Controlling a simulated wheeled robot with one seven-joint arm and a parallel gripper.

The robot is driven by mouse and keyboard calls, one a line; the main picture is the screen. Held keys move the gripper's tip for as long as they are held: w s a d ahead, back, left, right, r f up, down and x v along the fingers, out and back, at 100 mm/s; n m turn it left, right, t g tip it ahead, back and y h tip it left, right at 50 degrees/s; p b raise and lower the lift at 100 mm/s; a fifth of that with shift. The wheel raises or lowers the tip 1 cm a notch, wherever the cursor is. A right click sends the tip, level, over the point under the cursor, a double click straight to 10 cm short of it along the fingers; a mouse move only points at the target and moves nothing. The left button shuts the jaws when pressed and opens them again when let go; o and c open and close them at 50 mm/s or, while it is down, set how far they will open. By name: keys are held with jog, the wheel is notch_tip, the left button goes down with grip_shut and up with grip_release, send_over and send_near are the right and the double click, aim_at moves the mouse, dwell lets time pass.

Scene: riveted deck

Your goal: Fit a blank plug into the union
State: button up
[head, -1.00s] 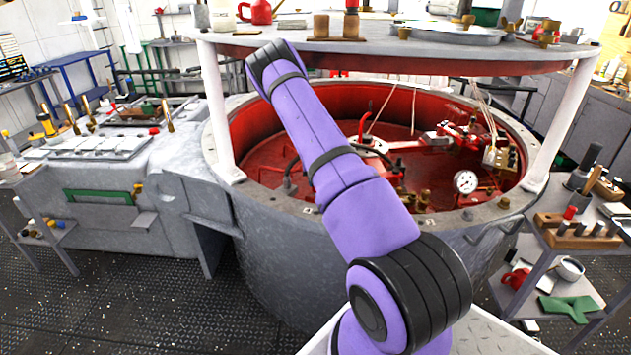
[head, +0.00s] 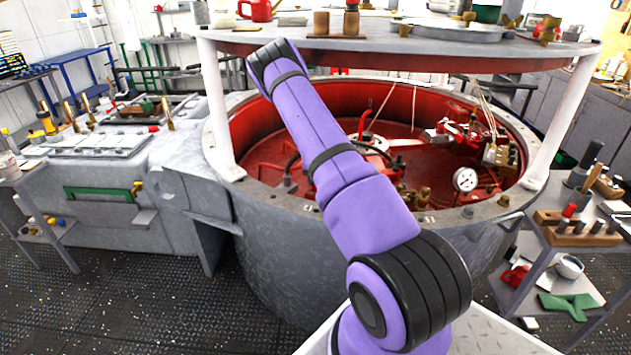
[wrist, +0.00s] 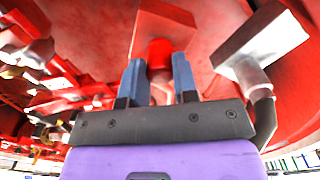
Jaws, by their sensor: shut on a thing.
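In the wrist view my gripper (wrist: 159,72) has its two blue fingers on either side of a short red cylindrical piece (wrist: 160,51), which looks like the blank plug. The fingers are shut on it. The far end of this piece meets or nearly meets a red block (wrist: 163,26) that may be the union. I cannot tell whether the piece is seated in it. In the head view my gripper is hidden behind the purple arm and the tank's round top.
A red-lined round tank (head: 255,150) stands ahead, with a round shelf (head: 400,45) on white posts above it. A pressure gauge (head: 465,180) and fittings sit inside. A grey pipe fitting (wrist: 262,40) is close to the gripper's right. A cart (head: 560,240) stands at right.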

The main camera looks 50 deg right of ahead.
jog(key=shift+f, duration=0.2)
jog(key=o, duration=1)
jog(key=shift+o, duration=0.2)
jog(key=r, duration=0.3)
jog(key=shift+s+a+r, duration=0.15)
jog(key=shift+s+r, duration=0.05)
jog(key=shift+r, duration=0.2)
jog(key=s+a, duration=0.2)
jog(key=s, duration=0.2)
jog(key=s+a, duration=0.3)
jog(key=s, duration=0.1)
jog(key=s+a+r, duration=0.1)
jog(key=s+a, duration=0.2)
jog(key=s, duration=0.2)
jog(key=shift+s+r, duration=0.1)
jog(key=shift+a, duration=0.1)
